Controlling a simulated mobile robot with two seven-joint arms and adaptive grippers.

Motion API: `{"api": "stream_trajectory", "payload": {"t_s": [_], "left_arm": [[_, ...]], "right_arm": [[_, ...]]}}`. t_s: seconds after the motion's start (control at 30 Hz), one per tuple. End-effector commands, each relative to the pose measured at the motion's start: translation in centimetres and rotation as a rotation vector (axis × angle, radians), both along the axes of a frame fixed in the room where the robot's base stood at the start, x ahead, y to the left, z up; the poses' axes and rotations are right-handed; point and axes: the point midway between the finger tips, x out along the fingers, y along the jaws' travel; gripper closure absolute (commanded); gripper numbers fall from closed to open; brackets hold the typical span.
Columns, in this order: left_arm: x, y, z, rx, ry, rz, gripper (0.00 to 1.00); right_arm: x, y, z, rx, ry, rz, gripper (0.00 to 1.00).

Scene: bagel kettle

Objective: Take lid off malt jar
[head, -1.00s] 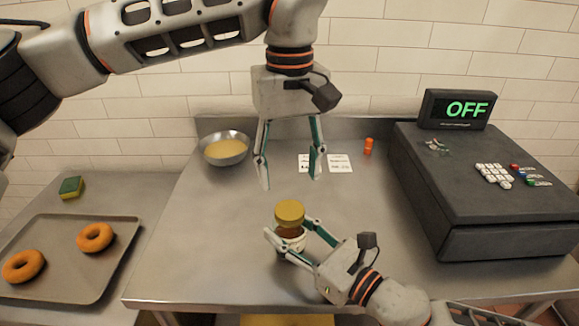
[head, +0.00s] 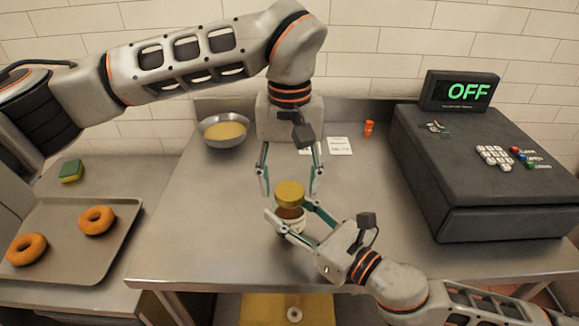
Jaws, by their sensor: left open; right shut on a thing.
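The malt jar (head: 291,212) stands on the steel counter with a gold lid (head: 289,193) on its top. Its lower part is partly hidden by my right gripper. My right gripper (head: 292,222) comes in from the lower right and is shut around the jar's body. My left gripper (head: 290,198) points down from above, open. Its fingers straddle the lid, one on each side, with gaps visible between them and the lid.
A metal bowl (head: 223,143) of yellowish contents stands at the back left. A dark cash register (head: 480,185) fills the right side. An orange bottle (head: 369,128) and white cards (head: 340,146) sit at the back. A tray (head: 110,250) with two bagels and a sponge (head: 71,171) are at left.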

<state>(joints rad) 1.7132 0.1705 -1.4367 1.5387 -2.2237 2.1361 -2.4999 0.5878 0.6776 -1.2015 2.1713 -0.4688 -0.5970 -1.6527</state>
Motion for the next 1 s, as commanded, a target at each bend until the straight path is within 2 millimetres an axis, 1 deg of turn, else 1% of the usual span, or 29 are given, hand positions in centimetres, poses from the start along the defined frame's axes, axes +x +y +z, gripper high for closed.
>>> {"api": "stream_trajectory", "payload": {"t_s": [0.1,0.33,0.37,0.4,0.47,0.5,0.77,0.87,1.0], "left_arm": [[0.00,0.00,-0.44,-0.001,0.000,0.001,0.47],[0.01,0.01,-0.51,0.000,-0.001,0.001,0.47],[0.01,0.01,-0.50,0.000,-0.001,0.001,0.50],[0.01,0.01,-0.50,0.000,-0.001,0.001,0.60],[0.01,0.01,-0.50,0.000,-0.001,0.001,0.76],[0.01,0.01,-0.50,0.000,-0.001,0.001,0.86],[0.03,0.03,-0.48,0.000,-0.001,0.029,0.87],[0.03,0.05,-0.44,0.000,-0.001,0.126,0.87],[0.03,0.07,-0.42,0.000,-0.001,0.355,0.87]], "right_arm": [[0.00,0.00,-0.04,0.000,0.001,0.000,1.00],[0.01,0.01,-0.03,0.000,0.001,0.000,1.00],[0.01,0.01,-0.03,0.000,0.001,0.000,1.00],[0.01,0.01,-0.03,0.000,0.001,0.000,1.00],[0.01,0.01,-0.03,0.000,0.001,0.000,1.00],[0.01,0.01,-0.03,0.000,0.001,0.000,1.00],[0.01,0.01,-0.03,0.000,0.001,0.000,1.00],[0.01,0.01,-0.03,0.000,0.001,0.000,1.00],[0.01,0.01,-0.02,0.001,0.001,0.000,1.00]]}}
